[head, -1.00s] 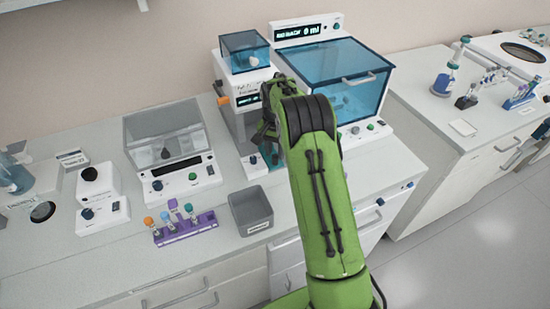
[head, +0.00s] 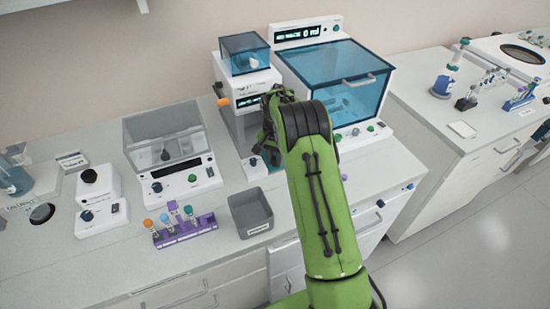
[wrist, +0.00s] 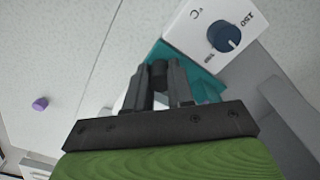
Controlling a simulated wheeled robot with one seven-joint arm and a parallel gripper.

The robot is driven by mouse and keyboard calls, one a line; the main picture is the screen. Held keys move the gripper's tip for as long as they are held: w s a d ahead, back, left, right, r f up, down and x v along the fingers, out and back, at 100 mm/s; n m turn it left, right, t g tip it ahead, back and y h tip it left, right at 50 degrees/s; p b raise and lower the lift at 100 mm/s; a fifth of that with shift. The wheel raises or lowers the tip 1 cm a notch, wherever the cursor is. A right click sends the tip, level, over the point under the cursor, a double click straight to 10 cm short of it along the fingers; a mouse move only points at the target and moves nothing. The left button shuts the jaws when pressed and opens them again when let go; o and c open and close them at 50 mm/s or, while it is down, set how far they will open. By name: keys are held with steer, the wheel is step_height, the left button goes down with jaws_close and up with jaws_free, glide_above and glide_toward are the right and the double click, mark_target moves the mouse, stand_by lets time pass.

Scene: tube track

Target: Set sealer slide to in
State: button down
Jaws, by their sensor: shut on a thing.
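The sealer (head: 236,84) is a white upright machine with a blue clear box on top and an orange part at its left side. A teal slide (wrist: 205,88) shows at its foot in the wrist view, beside a white panel with a dark blue temperature dial (wrist: 222,37). My gripper (wrist: 161,84) is shut on a dark upright knob (wrist: 159,70) at the teal slide. In the head view my gripper (head: 266,150) is low at the sealer's front and hides most of the slide. How far in the slide sits cannot be told.
A blue-lidded machine (head: 335,75) stands close on the right. A clear-lidded device (head: 165,150) stands to the left. A grey bin (head: 250,212) and a purple tube rack (head: 185,231) are on the bench in front. A small purple object (wrist: 40,104) shows in the wrist view.

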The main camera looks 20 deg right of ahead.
steer(key=shift+w+r+p, duration=0.15)
steer(key=shift+w+p, duration=0.55)
steer(key=shift+w, duration=0.3)
steer(key=shift+w+p, duration=0.55)
steer(key=shift+w, duration=0.45)
steer(key=c, duration=1.3)
jaws_free()
steer(key=shift+o, duration=0.2)
step_height(320, 180, up, 16)
steer(key=p, duration=0.2)
steer(key=shift+f, duration=0.25)
